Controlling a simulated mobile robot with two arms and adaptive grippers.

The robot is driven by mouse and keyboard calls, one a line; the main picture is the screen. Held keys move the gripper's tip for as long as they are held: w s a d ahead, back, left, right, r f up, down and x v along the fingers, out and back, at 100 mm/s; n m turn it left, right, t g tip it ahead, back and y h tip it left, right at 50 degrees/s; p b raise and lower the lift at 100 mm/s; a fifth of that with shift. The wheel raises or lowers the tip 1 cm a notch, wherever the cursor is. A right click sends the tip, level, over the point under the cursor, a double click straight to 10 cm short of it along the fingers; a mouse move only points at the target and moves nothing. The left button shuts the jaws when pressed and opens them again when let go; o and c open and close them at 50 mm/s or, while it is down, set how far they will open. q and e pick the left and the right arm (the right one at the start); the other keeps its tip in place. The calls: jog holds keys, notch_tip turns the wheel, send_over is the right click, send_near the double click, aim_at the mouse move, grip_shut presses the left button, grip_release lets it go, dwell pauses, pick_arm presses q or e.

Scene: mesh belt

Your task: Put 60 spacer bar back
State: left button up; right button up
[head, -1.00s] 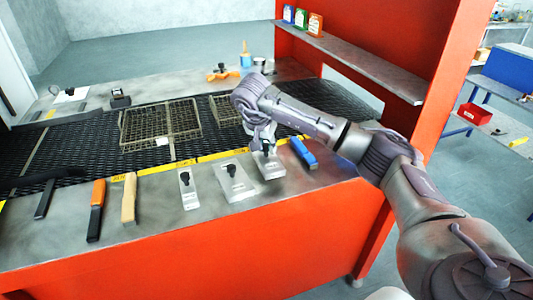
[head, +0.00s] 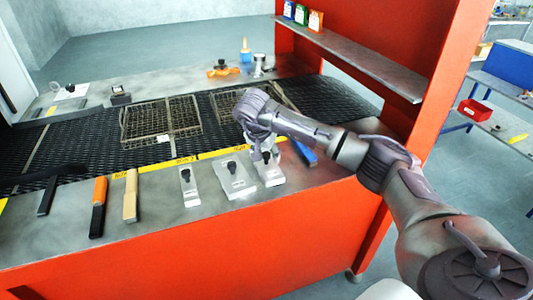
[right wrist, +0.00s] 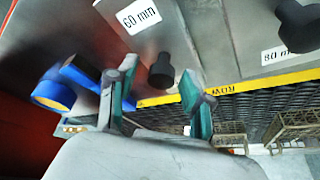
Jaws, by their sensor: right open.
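The 60 mm spacer bar (head: 270,176) is a pale metal plate with a black knob. It lies on the bench's front ledge, the rightmost of three such plates in the head view. Its "60 mm" label shows in the right wrist view (right wrist: 139,17). My right gripper (head: 266,152) is over it in the head view. In the right wrist view its fingers (right wrist: 158,70) are open, one on each side of the knob. Whether a finger touches the knob is unclear. My left gripper is out of view.
The 80 mm plate (head: 236,181) lies just left of it, and a smaller plate (head: 190,190) farther left. A blue-handled tool (head: 304,152) lies close on the right. Behind the yellow strip (head: 212,153) is the black mesh belt with wire baskets (head: 160,122). A red upright stands at right.

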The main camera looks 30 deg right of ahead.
jog(key=shift+r, duration=0.25)
jog(key=b+v, duration=0.1)
jog(key=v, duration=1)
jog(key=shift+r+b, duration=0.4)
jog(key=shift+s+a, duration=0.1)
jog(key=shift+s, duration=0.05)
